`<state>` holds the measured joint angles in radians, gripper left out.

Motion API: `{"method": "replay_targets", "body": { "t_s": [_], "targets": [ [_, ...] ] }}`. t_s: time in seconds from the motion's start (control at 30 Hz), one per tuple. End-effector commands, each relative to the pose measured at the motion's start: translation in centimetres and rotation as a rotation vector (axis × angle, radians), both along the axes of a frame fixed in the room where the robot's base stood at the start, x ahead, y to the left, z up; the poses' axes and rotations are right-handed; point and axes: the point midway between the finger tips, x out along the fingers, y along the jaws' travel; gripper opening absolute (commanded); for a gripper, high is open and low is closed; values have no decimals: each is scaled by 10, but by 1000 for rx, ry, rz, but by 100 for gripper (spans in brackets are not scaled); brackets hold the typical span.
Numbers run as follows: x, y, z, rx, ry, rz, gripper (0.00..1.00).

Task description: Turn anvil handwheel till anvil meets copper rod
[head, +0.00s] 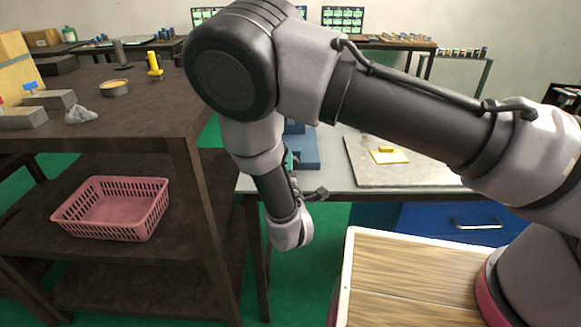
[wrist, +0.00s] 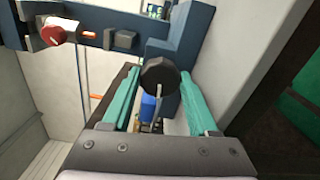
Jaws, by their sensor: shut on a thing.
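In the wrist view, the teal fingers of my gripper (wrist: 160,82) stand on either side of a round black handwheel (wrist: 160,71) and are shut on it. The handwheel is in front of the right upright of a blue frame (wrist: 190,40). On the frame's left part, a short orange-red rod (wrist: 86,35), seemingly the copper rod, points right toward a grey block (wrist: 121,40), seemingly the anvil. A small gap seems to show between them. In the head view, the blue frame (head: 306,150) is mostly hidden behind my arm.
A red knob (wrist: 52,35) sits at the frame's left. In the head view, the light table (head: 345,178) carries a grey board (head: 425,172) with a yellow piece (head: 388,156). A dark shelf (head: 150,110) with a pink basket (head: 112,208) stands left.

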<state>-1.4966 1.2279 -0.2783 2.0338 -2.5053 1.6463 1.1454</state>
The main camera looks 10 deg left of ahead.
Motion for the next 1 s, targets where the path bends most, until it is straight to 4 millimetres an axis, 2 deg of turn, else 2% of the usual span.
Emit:
{"method": "replay_targets", "body": {
  "t_s": [0.5,1.0],
  "targets": [
    [-2,0,-2,436,112,1,4],
    [-2,0,-2,627,158,1,4]
  ]
}}
